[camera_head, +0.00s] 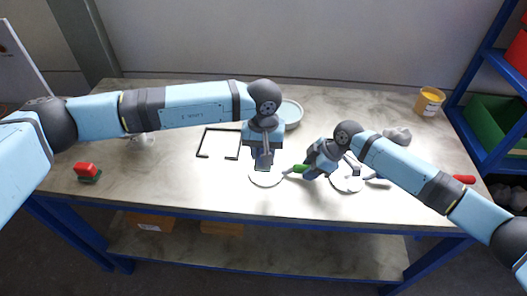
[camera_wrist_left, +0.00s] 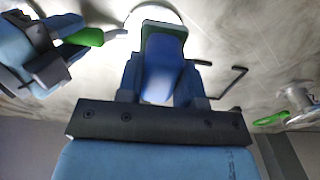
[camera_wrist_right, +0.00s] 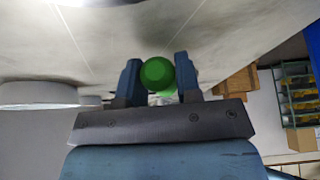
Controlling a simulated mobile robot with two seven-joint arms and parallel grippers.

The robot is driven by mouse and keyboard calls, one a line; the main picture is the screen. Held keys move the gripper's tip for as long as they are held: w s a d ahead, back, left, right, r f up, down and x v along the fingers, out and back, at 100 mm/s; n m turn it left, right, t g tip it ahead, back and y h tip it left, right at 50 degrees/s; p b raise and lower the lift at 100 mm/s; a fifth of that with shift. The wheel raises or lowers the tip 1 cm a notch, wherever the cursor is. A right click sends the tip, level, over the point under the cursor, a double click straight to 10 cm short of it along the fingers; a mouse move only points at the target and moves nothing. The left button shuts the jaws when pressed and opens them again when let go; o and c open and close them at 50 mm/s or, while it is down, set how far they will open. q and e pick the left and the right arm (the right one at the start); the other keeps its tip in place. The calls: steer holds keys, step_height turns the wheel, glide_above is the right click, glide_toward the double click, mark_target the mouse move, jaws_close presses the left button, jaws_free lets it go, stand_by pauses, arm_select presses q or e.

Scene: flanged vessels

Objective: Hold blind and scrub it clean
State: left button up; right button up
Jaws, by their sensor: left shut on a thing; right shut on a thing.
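The blind, a pale round disc (camera_head: 266,180), is at the middle front of the bench, under my left gripper (camera_head: 263,165). The disc's bright edge also shows in the left wrist view (camera_wrist_left: 160,14). My right gripper (camera_head: 312,168) is shut on a green-handled tool (camera_head: 299,169), whose grey tip points left toward the disc. The green handle end shows between the fingers in the right wrist view (camera_wrist_right: 157,74).
Another pale disc (camera_head: 346,181) lies under my right arm.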

steer(key=o, duration=0.9)
steer(key=v, duration=1.2)
